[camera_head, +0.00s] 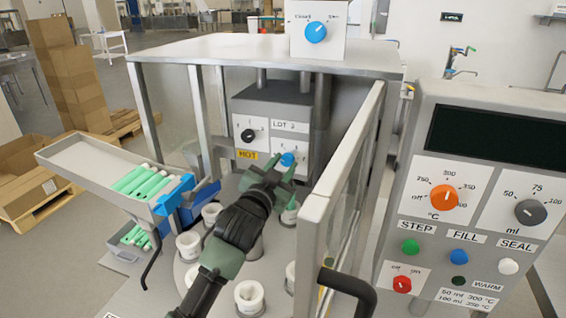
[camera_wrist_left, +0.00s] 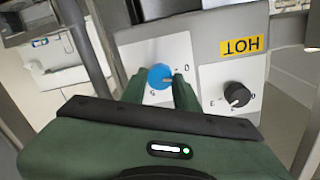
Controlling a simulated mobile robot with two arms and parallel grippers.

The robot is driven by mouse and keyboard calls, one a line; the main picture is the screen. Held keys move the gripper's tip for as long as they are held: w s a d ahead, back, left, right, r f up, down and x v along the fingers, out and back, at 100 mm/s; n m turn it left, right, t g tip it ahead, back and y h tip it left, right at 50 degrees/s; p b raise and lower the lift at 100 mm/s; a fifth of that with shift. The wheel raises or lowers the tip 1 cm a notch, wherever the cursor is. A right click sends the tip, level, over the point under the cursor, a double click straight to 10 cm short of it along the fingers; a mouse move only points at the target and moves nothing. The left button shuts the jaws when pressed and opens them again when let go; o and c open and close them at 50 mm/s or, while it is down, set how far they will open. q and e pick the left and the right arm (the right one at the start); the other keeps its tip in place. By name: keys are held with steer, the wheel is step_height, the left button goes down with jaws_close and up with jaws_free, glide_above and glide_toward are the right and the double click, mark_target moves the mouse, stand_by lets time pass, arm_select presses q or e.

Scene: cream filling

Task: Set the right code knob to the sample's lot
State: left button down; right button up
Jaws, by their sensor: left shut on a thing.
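The right code knob (camera_head: 288,159) is blue and sits on a white plate on the grey box inside the machine. My left gripper (camera_head: 283,165) is at this knob, its green fingers on either side of it. In the left wrist view, which is upside down, the knob (camera_wrist_left: 158,77) shows between the fingertips (camera_wrist_left: 160,85), and its pale pointer mark is toward the letter D. The left code knob (camera_head: 248,135) is black, with the yellow HOT label below it. A LOT label (camera_head: 291,126) is above the right knob; its character looks like 2. My right gripper is not in view.
An open glass-panelled door (camera_head: 345,165) stands right of my left arm, its black handle (camera_head: 347,288) in front. White cups (camera_head: 249,297) stand on the round table below. A tray (camera_head: 88,157) of green tubes is left. A control panel (camera_head: 465,190) is right.

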arm_select(q)
steer(key=m+p, duration=0.2)
steer(key=m, duration=0.2)
steer(key=shift+r+m, duration=0.15)
steer(key=shift+m, duration=0.15)
steer(key=m+p, duration=0.2)
steer(key=m, duration=0.2)
steer(key=shift+m, duration=0.3)
steer(key=c, duration=1.1)
jaws_free()
steer(key=shift+o, duration=0.2)
steer(key=shift+s, duration=0.1)
steer(key=shift+s+a+f, duration=0.1)
steer(key=shift+s+f, duration=0.1)
steer(key=shift+s, duration=0.05)
steer(key=b+v, duration=0.2)
steer(key=v, duration=0.5)
steer(key=shift+r, duration=0.15)
